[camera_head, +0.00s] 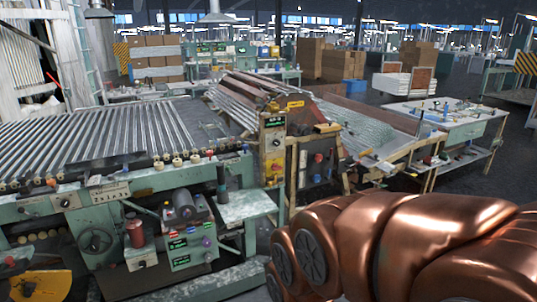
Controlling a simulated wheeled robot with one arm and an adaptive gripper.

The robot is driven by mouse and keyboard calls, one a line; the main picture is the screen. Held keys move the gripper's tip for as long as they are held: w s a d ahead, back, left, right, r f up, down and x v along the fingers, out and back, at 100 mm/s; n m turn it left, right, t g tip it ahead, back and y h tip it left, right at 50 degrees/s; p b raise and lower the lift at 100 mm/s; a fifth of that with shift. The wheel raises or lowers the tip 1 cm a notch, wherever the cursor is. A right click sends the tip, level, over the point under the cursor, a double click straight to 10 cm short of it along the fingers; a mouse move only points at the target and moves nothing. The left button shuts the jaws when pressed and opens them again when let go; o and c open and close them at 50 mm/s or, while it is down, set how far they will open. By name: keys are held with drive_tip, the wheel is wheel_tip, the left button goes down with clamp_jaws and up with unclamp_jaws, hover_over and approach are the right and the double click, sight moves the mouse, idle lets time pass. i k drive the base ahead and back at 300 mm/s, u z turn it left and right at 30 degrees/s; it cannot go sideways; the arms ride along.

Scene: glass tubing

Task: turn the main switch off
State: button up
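I cannot tell for sure which control is the main switch. A green control box (188,245) with small coloured labels and a purple knob (206,242) sits low on the machine's front. The labels and switch positions are too small to read. My copper-coloured arm fills the lower right; my gripper is not in view.
The roller machine (100,135) spans the left, with a handwheel (95,240) and a small green shelf (246,207) jutting out in front. Dark floor (500,165) is open at the right.

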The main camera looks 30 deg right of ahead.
sight(275, 167)
drive_tip(key=u, duration=0.1)
drive_tip(key=k, duration=0.95)
drive_tip(key=z, duration=0.95)
drive_tip(key=i, duration=0.85)
drive_tip(key=u, duration=0.65)
drive_tip(key=i, duration=0.9)
drive_tip(key=u, duration=0.85)
